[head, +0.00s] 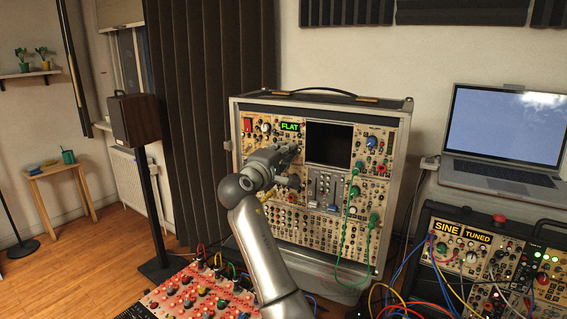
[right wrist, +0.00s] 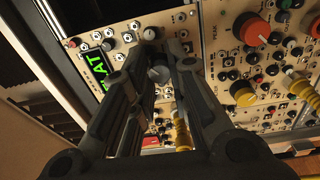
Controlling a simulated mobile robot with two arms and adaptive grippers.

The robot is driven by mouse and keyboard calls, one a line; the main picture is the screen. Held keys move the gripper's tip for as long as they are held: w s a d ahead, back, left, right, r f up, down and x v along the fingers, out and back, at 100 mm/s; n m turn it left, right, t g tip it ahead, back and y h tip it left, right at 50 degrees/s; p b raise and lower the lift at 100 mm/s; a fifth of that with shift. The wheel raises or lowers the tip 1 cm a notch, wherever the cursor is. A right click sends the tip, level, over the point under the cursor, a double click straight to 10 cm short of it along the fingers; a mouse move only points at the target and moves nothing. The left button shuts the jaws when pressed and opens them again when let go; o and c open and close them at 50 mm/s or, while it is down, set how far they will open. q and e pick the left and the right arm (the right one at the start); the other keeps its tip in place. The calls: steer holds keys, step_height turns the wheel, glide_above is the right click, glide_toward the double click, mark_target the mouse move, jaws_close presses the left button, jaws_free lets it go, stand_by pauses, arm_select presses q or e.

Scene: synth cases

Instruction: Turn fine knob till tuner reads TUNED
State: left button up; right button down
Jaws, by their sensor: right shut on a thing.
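The tuner display (head: 290,126) on the tall synth case reads FLAT in green. It shows sideways and partly cut off in the right wrist view (right wrist: 98,73). My right gripper (head: 294,166) is at the panel below the display, beside the dark screen. In the right wrist view, my gripper's fingers (right wrist: 161,66) are closed around a small grey knob (right wrist: 159,74), which appears to be the fine knob. The gripper hides most of that knob in the head view. My left gripper is not in view.
Green patch cables (head: 371,236) hang from the tall case (head: 236,180) right of my arm. A red-knobbed panel (head: 190,297) lies at front left.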

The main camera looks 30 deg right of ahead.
steer(key=shift+f+m+b, duration=0.25)
steer(key=shift+m+b, duration=0.4)
steer(key=shift+m, duration=0.25)
steer(key=c, duration=1.5)
jaws_free()
steer(key=shift+o, duration=0.8)
steer(key=shift+s+r, duration=0.1)
steer(key=shift+r, duration=0.05)
steer(key=shift+a, duration=0.1)
steer(key=v, duration=1.2)
